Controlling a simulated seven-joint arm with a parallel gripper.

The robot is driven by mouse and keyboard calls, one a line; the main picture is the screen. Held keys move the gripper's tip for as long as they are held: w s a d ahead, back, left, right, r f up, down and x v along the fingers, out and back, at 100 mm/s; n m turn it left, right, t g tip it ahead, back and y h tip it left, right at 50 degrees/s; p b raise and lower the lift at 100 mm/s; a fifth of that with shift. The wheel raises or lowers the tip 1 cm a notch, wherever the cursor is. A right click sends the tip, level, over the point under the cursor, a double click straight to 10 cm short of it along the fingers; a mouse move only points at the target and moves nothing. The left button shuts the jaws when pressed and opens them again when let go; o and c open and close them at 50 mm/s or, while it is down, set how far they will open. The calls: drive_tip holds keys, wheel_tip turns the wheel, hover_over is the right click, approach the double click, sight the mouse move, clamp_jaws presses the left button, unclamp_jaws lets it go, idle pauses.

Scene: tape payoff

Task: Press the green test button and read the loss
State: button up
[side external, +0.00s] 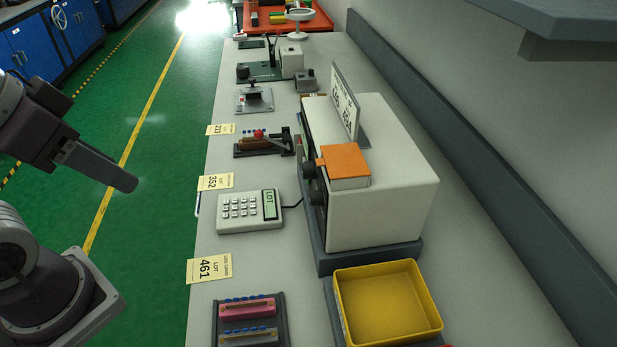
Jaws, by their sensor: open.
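No green test button shows clearly in this view. A large off-white instrument box (395,190) stands on the bench; its dark front faces left and is seen at a steep angle, with black knobs (309,171) on it. I cannot make out a loss reading. A white keypad unit (240,212) with a greenish display marked LOT sits left of the box. My gripper (126,182) is at the left over the green floor, apart from the bench and touching nothing. It is seen side-on, so its fingers overlap; it is open and empty.
An orange-covered block (345,165) and an upright sign (345,105) are on the box. A yellow tray (388,300) and a dark rack of connectors (249,322) stand nearer. Lot cards (209,269) line the bench's left edge. Small fixtures (254,98) stand farther back.

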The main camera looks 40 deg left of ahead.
clamp_jaws()
idle(1.7)
